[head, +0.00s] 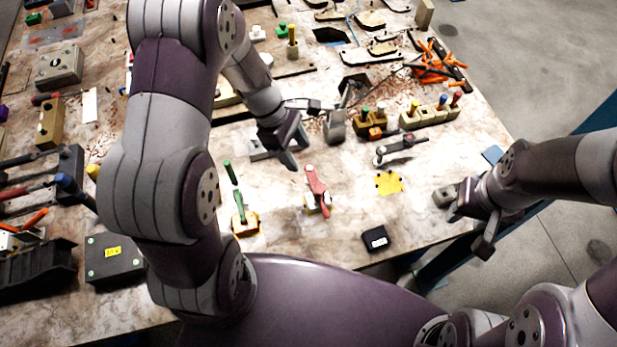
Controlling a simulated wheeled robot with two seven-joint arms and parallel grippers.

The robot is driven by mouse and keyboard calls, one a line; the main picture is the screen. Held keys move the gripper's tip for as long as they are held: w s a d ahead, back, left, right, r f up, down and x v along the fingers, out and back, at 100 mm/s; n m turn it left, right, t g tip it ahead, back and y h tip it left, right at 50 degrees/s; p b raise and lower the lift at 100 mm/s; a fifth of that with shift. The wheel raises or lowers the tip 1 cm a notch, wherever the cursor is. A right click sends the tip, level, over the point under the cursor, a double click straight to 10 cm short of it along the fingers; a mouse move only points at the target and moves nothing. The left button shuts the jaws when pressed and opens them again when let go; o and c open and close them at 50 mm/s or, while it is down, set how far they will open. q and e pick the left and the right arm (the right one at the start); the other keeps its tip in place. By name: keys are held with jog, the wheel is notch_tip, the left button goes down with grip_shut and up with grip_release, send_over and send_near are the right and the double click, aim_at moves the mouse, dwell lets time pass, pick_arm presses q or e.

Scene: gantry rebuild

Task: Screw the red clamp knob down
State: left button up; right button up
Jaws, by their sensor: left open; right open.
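My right gripper (466,231) is open at the table's right front edge, well to the right of the knob. A small grey block (444,196) sits just beside it; I cannot tell whether they touch.
A green-handled clamp (240,207) stands left of the red one. A yellow plate (389,183) and a black box (375,239) lie to the right. Blocks with coloured pegs (430,115) stand behind. My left arm hides much of the table's left-centre.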

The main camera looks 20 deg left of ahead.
aim_at(318, 187)
pick_arm(q)
jog(key=p+x, duration=0.1)
jog(key=x, duration=1)
jog(key=shift+f, duration=0.1)
jog(key=shift+s+d+f, duration=0.15)
jog(key=shift+d+f, duration=0.05)
jog(key=shift+f, duration=0.4)
jog(key=shift+c, duration=0.2)
jog(key=c, duration=0.8)
jog(key=m, duration=0.1)
jog(key=m+g, duration=0.1)
jog(key=m, duration=0.2)
jog(key=shift+w+m+g+y, duration=0.3)
jog(key=shift+g, duration=0.1)
jog(key=shift+c, duration=0.2)
